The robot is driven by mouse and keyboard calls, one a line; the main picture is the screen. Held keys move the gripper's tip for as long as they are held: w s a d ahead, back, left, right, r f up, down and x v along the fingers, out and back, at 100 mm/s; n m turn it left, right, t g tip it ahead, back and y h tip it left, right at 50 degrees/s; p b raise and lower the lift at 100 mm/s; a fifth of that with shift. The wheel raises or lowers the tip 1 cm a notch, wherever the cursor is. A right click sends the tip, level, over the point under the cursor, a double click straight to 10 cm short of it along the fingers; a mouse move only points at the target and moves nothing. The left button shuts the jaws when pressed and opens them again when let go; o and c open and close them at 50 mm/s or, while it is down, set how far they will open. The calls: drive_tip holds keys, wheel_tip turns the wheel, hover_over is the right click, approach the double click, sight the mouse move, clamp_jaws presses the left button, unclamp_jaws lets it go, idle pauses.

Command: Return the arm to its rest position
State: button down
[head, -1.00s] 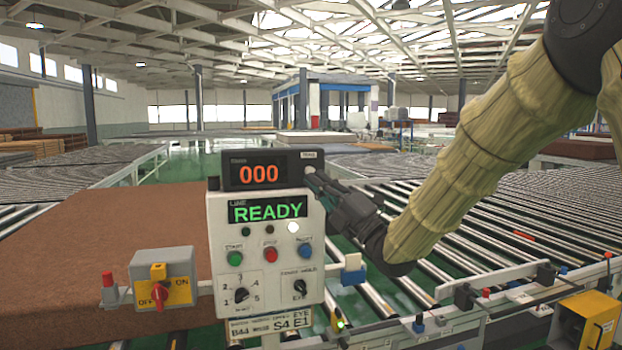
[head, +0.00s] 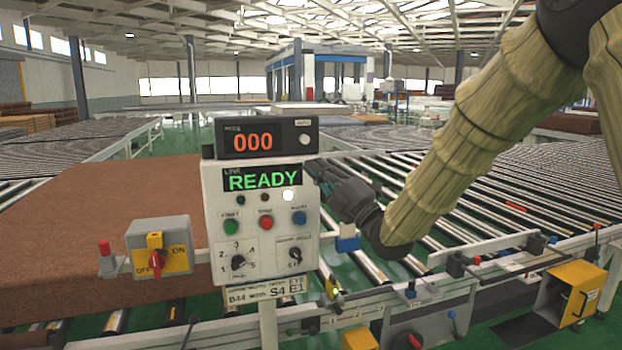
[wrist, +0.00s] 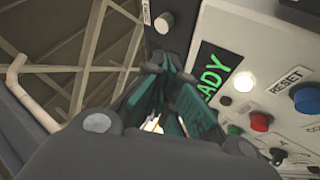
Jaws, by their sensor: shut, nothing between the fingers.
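My gripper (head: 330,182) is at the right edge of the control panel (head: 213,262), close to the lit white lamp. Its fingertips are partly lost against the panel's edge in the head view. In the wrist view my gripper (wrist: 165,75) has its fingers together with nothing held, beside the READY display (wrist: 212,72) and the blue reset button (wrist: 306,98). I cannot tell whether the fingers touch the panel. My arm, in a tan sleeve, comes down from the upper right. The panel shows a green READY and an orange 000 on the counter (head: 265,137) above it.
A brown mattress slab (head: 100,215) lies on rollers at the left. A grey switch box (head: 160,247) with a red knob stands left of the panel. Bare roller conveyor (head: 510,205) spreads to the right. A yellow box (head: 574,292) sits at the lower right.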

wheel_tip(320, 180, down, 16)
drive_tip(key=w+d+r+m+h, duration=0.1)
drive_tip(key=w+d+m+h, duration=0.15)
drive_tip(key=m+h, duration=0.3)
drive_tip(key=s+d+f+m+g+h, duration=0.2)
drive_tip(key=s+d+f+m, duration=0.15)
drive_tip(key=f, duration=0.85)
drive_tip(key=s+d+f+m+g+h, duration=0.1)
drive_tip(key=s+d+f+m+h, duration=0.25)
drive_tip(key=f, duration=0.85)
drive_tip(key=s+d+f+m+g+h, duration=0.2)
drive_tip(key=s+f+m, duration=0.3)
drive_tip(key=f, duration=0.6)
drive_tip(key=s+d+f+m+g+h, duration=0.1)
drive_tip(key=s+d+f+m+g, duration=0.15)
drive_tip(key=s+f, duration=0.6)
drive_tip(key=s+d+f+m+g+h, duration=0.2)
drive_tip(key=s+d+f, duration=0.1)
drive_tip(key=s+f, duration=0.55)
drive_tip(key=s+d+f+m+g, duration=0.2)
drive_tip(key=s+f+g, duration=0.1)
drive_tip(key=s, duration=0.9)
drive_tip(key=s+d+f+m+g+h, duration=0.1)
drive_tip(key=s+d+f+m+g, duration=0.2)
drive_tip(key=s, duration=0.9)
drive_tip(key=shift+m+h, duration=0.3)
